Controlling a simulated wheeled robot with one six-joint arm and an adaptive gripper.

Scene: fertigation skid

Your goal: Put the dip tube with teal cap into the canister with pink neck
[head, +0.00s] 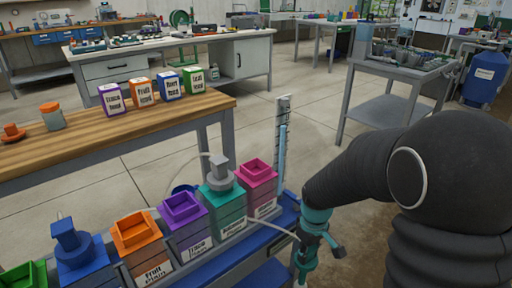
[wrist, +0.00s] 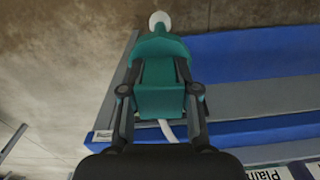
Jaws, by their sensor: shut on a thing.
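The dip tube with teal cap (wrist: 160,75) is between the two dark fingers of my gripper (wrist: 160,95) in the wrist view. A pale round end shows past the cap; the rest of the tube is hidden. In the head view my gripper (head: 308,243) hangs to the right of the canister row, with a teal part below it. The canister with pink neck (head: 258,190) is the rightmost in the row. Its square neck faces up, and my gripper is apart from it, to its right and nearer the camera.
Left of it stand a teal canister (head: 222,212) with a grey cap, then purple (head: 185,230), orange (head: 140,245), blue and green ones. A thin white hose runs to my gripper's area. An upright gauge (head: 282,140) stands behind the pink neck. A wooden bench (head: 60,155) lies behind.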

